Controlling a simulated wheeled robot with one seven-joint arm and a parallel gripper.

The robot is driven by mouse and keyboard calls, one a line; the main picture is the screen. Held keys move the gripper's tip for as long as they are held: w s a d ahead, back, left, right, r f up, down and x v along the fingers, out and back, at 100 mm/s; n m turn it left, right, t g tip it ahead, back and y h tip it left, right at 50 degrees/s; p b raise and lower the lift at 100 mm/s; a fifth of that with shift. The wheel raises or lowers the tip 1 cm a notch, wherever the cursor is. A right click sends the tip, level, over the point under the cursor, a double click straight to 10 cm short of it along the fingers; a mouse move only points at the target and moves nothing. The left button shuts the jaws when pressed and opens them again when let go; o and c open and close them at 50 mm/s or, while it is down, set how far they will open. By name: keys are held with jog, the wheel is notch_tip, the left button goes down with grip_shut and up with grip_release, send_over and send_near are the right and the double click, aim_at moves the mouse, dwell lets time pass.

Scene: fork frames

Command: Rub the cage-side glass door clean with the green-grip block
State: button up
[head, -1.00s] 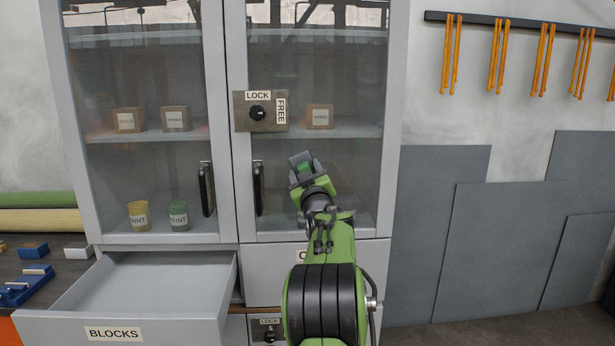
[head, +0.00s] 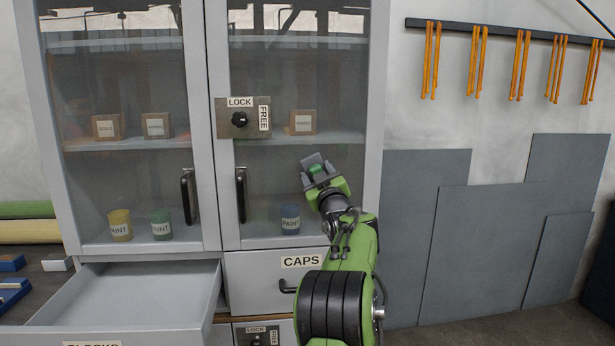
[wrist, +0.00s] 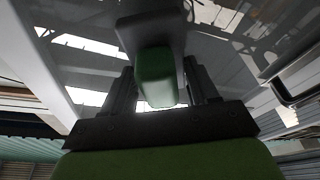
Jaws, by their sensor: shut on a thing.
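My gripper (head: 322,180) is shut on the green grip of a grey block, in front of the right glass door (head: 275,180). In the wrist view the green grip (wrist: 155,80) sits between my two fingers, with the dark block (wrist: 150,28) beyond it, facing the reflective glass. I cannot tell whether the block touches the glass. The left glass door (head: 120,180) is shut beside it. Both doors have black upright handles. No cage shows, so I cannot tell which door is cage-side.
A LOCK/FREE knob plate (head: 243,118) is on the right door's frame. The BLOCKS drawer (head: 140,295) stands open at lower left; the CAPS drawer (head: 275,275) is shut. Grey panels (head: 500,240) lean on the wall at right.

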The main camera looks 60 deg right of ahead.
aim_at(286, 169)
jog(key=shift+s+d, duration=1.45)
jog(key=shift+s, duration=0.15)
jog(key=shift+w+a+b, duration=0.85)
jog(key=shift+w+a, duration=0.55)
jog(key=shift+w, duration=0.05)
jog(key=shift+w+a, duration=1.25)
jog(key=shift+w, duration=0.2)
jog(key=shift+w+a, duration=1.25)
jog(key=shift+w, duration=0.2)
jog(key=s+a, duration=0.4)
jog(key=shift+a, duration=0.2)
jog(key=shift+s+a, duration=1.05)
jog(key=shift+a, duration=0.05)
